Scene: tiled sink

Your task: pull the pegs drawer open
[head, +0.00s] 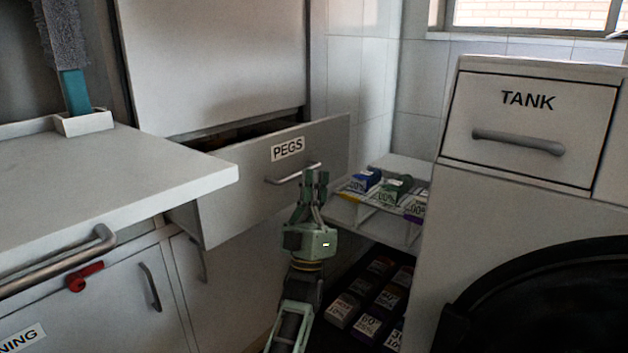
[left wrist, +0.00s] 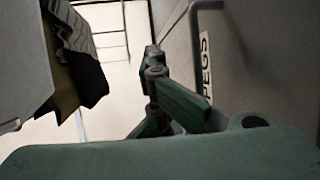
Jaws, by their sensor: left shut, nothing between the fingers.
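The pegs drawer (head: 240,190) is a pale grey front labelled PEGS, standing out from its cabinet with a dark gap behind its top edge. Its bar handle (head: 285,175) runs below the label; the handle also shows in the left wrist view (left wrist: 194,40), beside the PEGS label (left wrist: 206,65). My left gripper (head: 316,178) is green, shut and empty, at the right end of the handle in the head view. In the left wrist view its fingers (left wrist: 155,65) lie just left of the handle bar; I cannot tell whether they touch it. My right gripper is out of view.
A counter (head: 110,180) juts out at left, with a bar handle (head: 70,262) below its edge. A shelf rack (head: 370,222) with several labelled boxes stands right of the drawer. A white unit with a TANK drawer (head: 530,125) fills the right side.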

